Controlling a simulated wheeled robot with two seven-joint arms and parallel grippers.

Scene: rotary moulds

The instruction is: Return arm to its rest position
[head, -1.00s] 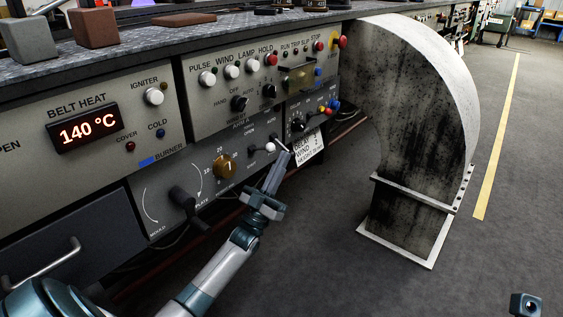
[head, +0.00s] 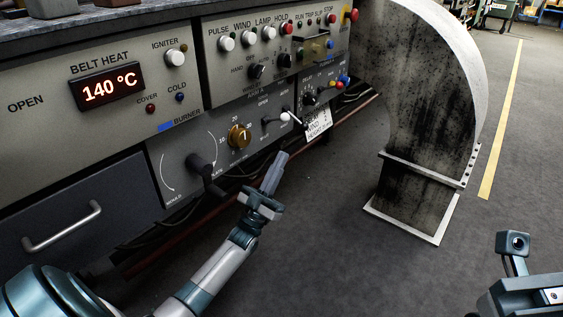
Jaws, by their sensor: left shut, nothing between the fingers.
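My left gripper (head: 281,157) reaches in from the lower left in the head view. Its fingers are shut with nothing between them. It is in front of the lower control panel (head: 222,151), and its tips appear a little below the small lever with a white knob (head: 285,116). A gap of dark floor shows around the tips, and they look clear of the panel. A part of my right arm shows at the lower right corner, but no right fingers show.
A big curved metal duct (head: 428,110) stands on the floor to the right. A paper tag (head: 318,124) hangs at the panel's right end. A drawer handle (head: 62,227) juts out at the left. The grey floor (head: 340,265) between my arms is clear.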

